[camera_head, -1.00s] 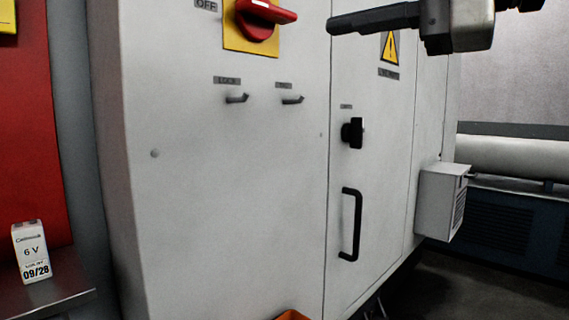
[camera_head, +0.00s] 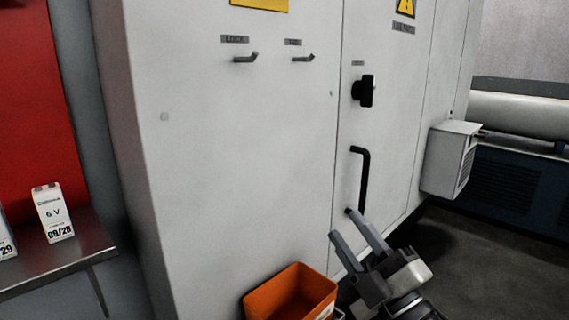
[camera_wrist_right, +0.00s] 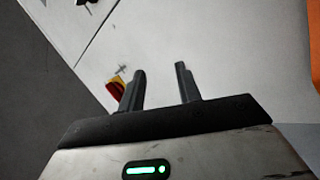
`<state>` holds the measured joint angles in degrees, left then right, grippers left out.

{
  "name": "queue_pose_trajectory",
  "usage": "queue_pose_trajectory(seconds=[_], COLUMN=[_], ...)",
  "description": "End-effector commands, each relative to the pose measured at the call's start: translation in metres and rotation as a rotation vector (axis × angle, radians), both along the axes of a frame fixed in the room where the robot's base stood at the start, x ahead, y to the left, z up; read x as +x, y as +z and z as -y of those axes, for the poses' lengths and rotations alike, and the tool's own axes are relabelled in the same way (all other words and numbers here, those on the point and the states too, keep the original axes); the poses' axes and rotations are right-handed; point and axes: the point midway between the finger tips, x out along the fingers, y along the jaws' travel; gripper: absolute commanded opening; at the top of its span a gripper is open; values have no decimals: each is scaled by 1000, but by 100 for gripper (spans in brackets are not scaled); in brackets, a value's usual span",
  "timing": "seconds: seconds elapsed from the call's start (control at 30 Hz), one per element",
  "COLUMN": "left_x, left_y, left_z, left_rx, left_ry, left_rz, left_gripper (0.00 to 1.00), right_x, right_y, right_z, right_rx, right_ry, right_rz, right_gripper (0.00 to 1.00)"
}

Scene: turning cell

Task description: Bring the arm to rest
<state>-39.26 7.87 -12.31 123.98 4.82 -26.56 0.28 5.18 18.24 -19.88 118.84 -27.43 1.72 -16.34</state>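My right gripper (camera_head: 343,224) is low in the head view, in front of the white cabinet (camera_head: 240,170) and just right of an orange bin. Its two fingers point up and to the left, with a clear gap between them. In the right wrist view the fingers (camera_wrist_right: 161,84) also stand apart with nothing between them. The black door handle (camera_head: 363,180) shows just above the fingertips; I cannot tell the distance between them. My left gripper is not in view.
The orange bin (camera_head: 290,297) stands at the cabinet's foot. A grey vented box (camera_head: 449,158) juts from the cabinet's right side. Dark floor (camera_head: 440,240) at right is open.

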Motion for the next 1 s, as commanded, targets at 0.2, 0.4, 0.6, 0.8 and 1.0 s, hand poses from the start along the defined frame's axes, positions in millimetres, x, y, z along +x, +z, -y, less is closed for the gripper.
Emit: queue_pose_trajectory(seconds=[0.2, 0.4, 0.6, 0.8, 1.0], left_x=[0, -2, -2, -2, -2], left_y=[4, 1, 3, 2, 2], left_z=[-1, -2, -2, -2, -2], left_rx=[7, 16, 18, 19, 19], left_ry=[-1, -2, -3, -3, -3], left_rz=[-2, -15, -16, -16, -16], left_gripper=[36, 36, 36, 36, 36], right_x=[-35, -105, -161, -176, -175], right_y=[-142, -244, -293, -304, -304], right_z=[27, 37, 38, 37, 37], right_rx=[364, 642, 804, 846, 842], right_ry=[-58, -150, -224, -244, -242], right_rz=[-612, -1062, -1316, -1376, -1373], right_gripper=[34, 34, 34, 34, 34])
